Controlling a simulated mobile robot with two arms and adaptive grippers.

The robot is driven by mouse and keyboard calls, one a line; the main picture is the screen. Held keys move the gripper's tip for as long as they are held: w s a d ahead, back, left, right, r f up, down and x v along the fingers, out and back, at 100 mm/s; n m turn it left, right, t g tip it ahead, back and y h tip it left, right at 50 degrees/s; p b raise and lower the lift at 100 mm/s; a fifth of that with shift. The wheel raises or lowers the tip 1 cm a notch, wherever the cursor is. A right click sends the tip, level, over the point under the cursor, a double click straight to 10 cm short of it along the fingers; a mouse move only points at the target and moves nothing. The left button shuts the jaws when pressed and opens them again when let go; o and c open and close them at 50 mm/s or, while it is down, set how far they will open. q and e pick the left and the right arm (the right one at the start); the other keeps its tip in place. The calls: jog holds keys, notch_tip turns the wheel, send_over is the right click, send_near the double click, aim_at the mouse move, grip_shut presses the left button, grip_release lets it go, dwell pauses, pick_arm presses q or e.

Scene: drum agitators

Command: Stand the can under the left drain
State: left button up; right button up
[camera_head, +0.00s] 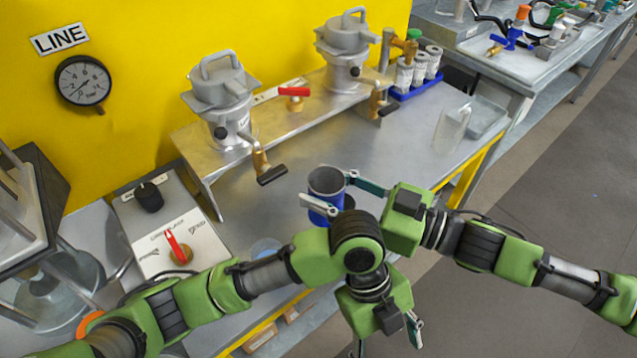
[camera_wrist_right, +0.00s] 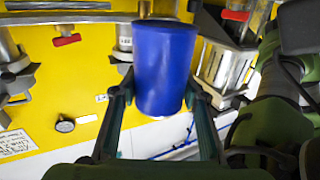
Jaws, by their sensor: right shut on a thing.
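The blue can (camera_head: 319,217) has an open grey top and is upright between the fingers of my right gripper (camera_head: 338,194). In the right wrist view the can (camera_wrist_right: 165,65) sits between both fingertips (camera_wrist_right: 160,92). The left drain (camera_head: 260,160), a brass tap with a black handle, hangs below the left drum (camera_head: 220,95). The can is to the right of this tap and nearer to me, apart from it. I cannot tell whether the can's base touches the bench; my arm partly hides it. My left gripper (camera_head: 388,339) is low in the head view, fingers apart and empty.
The right drum (camera_head: 344,50) has its own brass tap (camera_head: 377,101). A metal shelf (camera_head: 290,127) carries both drums. A blue tray (camera_head: 420,88) with white containers and a clear beaker (camera_head: 451,128) stand to the right. The bench (camera_head: 290,215) is bare around the left tap.

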pick_arm(q)
jog(key=w+a+r+t+y, duration=0.4)
jog(key=w+a+r+t, duration=0.3)
jog(key=a+r, duration=0.5)
jog(key=w+r+m+t+h, duration=0.1)
jog(key=w+r+m+t, duration=0.25)
jog(key=r, duration=0.55)
jog(key=w+r+m+t+h, duration=0.1)
jog(key=w+r+m+t, duration=0.2)
jog(key=r, duration=0.5)
send_near(329, 179)
jog(key=shift+m, duration=0.25)
jog(key=x, duration=0.4)
jog(key=shift+w+f, duration=0.2)
jog(key=shift+w, duration=0.05)
jog(key=shift+c, duration=0.3)
jog(key=c, duration=1.1)
pick_arm(e)
jog(key=o, duration=1.1)
